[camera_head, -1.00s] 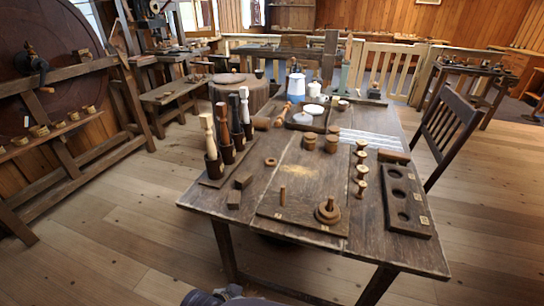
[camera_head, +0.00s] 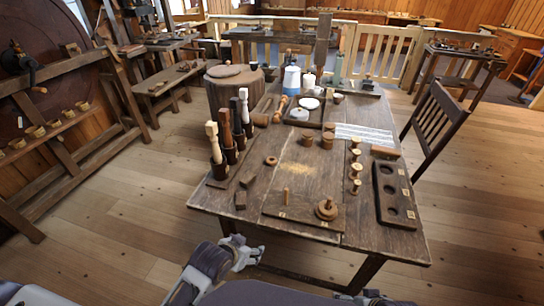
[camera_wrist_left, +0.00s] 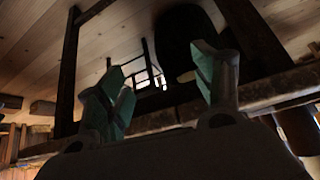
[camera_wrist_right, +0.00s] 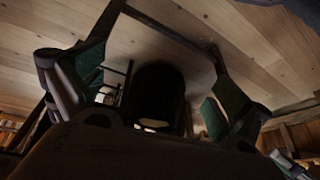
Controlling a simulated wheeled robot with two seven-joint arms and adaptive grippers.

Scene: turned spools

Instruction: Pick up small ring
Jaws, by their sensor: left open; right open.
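A small wooden ring (camera_head: 271,161) lies flat and alone on the table, left of the middle in the head view. A peg board (camera_head: 290,214) lies near the table's front edge. Its left peg (camera_head: 285,196) is bare, and larger stacked rings (camera_head: 326,210) sit around its right peg. My left gripper (camera_head: 252,257) is in front of the table's front edge, below and well apart from the ring; its green-padded fingers stand open and empty in the left wrist view (camera_wrist_left: 160,72). My right gripper is open and empty in the right wrist view (camera_wrist_right: 150,90). Neither wrist view shows the ring.
Two dark blocks (camera_head: 243,191) lie left of the peg board. Tall spindles (camera_head: 216,144) stand in a rack at the left. Several spools (camera_head: 355,171) and a board with holes (camera_head: 396,195) are at the right. A chair (camera_head: 437,120) stands by the right side.

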